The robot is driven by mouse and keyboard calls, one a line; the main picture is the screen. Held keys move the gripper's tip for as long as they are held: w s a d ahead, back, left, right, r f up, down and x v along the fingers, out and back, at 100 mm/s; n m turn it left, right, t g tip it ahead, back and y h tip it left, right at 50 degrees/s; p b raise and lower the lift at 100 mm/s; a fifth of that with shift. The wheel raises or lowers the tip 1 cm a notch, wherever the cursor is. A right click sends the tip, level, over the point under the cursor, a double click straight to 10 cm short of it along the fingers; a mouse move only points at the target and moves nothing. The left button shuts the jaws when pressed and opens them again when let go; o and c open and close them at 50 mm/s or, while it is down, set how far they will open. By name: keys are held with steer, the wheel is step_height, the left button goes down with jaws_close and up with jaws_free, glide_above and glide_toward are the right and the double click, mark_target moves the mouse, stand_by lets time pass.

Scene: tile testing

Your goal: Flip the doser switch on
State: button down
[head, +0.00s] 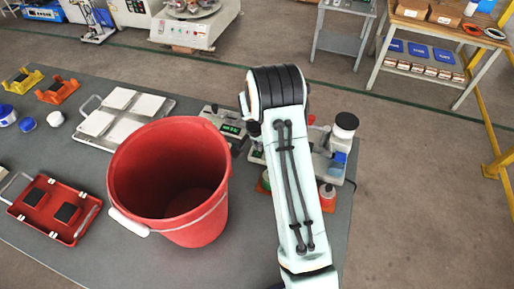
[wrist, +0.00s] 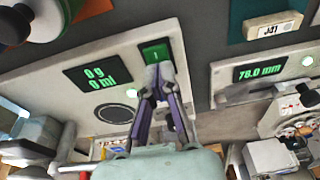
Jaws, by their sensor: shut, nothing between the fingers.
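The doser's pale front panel (wrist: 120,58) fills the left and middle of the wrist view. It carries a lit display (wrist: 92,77) reading 0 g and 0 ml, and a green rocker switch (wrist: 156,51) with a light mark on it. My gripper (wrist: 160,74) is shut and empty. Its fingertips are at the lower edge of the switch and cover part of it; I cannot tell whether they touch. In the head view the doser (head: 335,165), with a dark-capped white bottle, is partly behind my arm, and my gripper is hidden.
In the head view a large red bucket (head: 135,165) stands left of my arm, near a tray of white tiles (head: 90,145) and a red tray (head: 60,235).

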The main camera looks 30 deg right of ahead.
steer(key=shift+w+d, duration=0.15)
steer(key=shift+r, duration=0.15)
steer(key=shift+r, duration=0.35)
steer(key=v, duration=1.1)
